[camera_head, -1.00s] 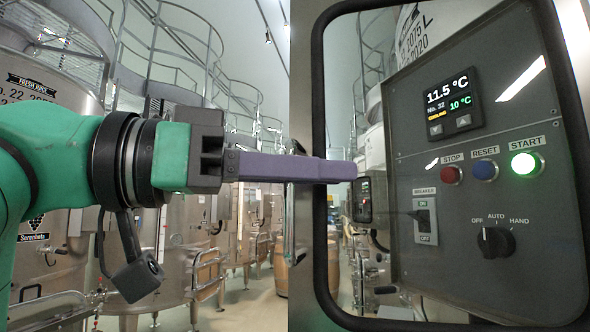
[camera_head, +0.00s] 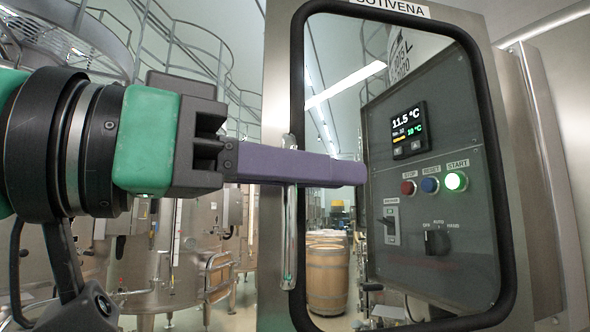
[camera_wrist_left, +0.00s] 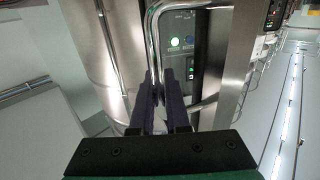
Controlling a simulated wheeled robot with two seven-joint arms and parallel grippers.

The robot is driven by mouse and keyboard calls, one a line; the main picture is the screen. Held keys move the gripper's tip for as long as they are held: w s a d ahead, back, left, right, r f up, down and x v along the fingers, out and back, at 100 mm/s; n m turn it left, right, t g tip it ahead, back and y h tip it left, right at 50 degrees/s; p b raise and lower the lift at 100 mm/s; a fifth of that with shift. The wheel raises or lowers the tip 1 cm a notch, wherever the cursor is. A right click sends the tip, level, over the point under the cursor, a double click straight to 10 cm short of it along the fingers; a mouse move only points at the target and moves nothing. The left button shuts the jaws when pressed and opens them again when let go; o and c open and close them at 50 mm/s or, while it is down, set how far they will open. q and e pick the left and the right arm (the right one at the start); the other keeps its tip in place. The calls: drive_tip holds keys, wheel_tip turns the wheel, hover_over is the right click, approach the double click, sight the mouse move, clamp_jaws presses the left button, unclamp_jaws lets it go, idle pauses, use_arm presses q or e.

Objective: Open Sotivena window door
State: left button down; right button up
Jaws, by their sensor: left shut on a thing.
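The Sotivena window door (camera_head: 276,100) is a steel frame with a black-edged window. Its name label (camera_head: 390,7) shows at the top. The door's left side stands away from the control panel (camera_head: 440,270), and the room shows through the window between them. My left gripper (camera_head: 358,174) comes in from the left, its purple fingers shut on the upright chrome handle (camera_head: 289,240) near the door's left edge. In the left wrist view, the handle (camera_wrist_left: 153,40) runs down between the fingers (camera_wrist_left: 172,88). Part of the grip is hidden. My right gripper is not in view.
A wooden barrel (camera_head: 327,278) shows through the window. Steel vats (camera_head: 60,262) with railings stand behind my arm on the left. The panel carries a display (camera_head: 409,131), a lit green start button (camera_head: 456,181) and a knob (camera_head: 437,242). Steel surfaces (camera_head: 560,150) stand close on the right.

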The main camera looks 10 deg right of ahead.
use_arm(q)
drive_tip(key=shift+r, duration=0.1)
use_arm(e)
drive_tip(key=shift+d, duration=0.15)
use_arm(q)
drive_tip(key=c, duration=1.2)
unclamp_jaws()
drive_tip(key=shift+d, duration=0.1)
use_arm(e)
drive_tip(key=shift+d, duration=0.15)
use_arm(q)
drive_tip(key=b+v, duration=0.4)
drive_tip(key=v, duration=1)
drive_tip(key=shift+s+a, duration=0.15)
drive_tip(key=shift+a, duration=0.05)
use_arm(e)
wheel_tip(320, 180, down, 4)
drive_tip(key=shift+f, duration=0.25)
